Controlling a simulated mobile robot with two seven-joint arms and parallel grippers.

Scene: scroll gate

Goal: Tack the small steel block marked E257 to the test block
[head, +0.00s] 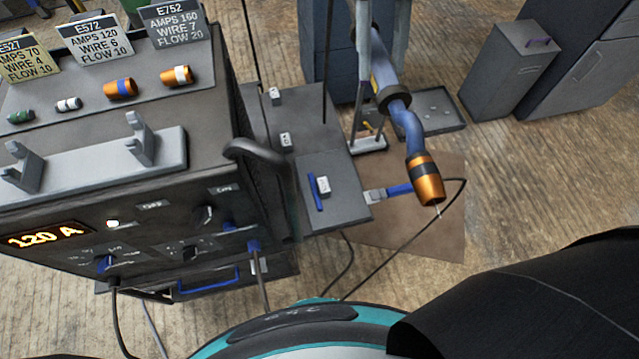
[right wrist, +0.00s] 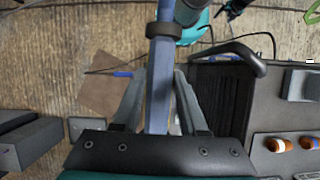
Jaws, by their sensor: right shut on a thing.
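My right gripper (head: 378,75) is shut on the blue welding torch (head: 411,132), and the wrist view shows its grey fingers (right wrist: 159,90) on either side of the torch handle (right wrist: 160,70). The orange nozzle (head: 427,185) points down toward me, with a thin wire at its tip, above a brown mat. A dark flat block (head: 345,215), which looks like the test block, carries a small pale block (head: 323,186) beside a blue strip. Two more small pale blocks (head: 275,96) (head: 285,140) lie on a dark surface behind it. Their marks are too small to read. My left gripper is not in view.
The welding machine (head: 215,165) reads 120 A. Plates E527, E572 (head: 95,38) and E752 stand on top near several nozzles. A clamp with a blue handle (head: 399,189) is at the test block's right edge. A grey cabinet (head: 508,70) stands at the upper right.

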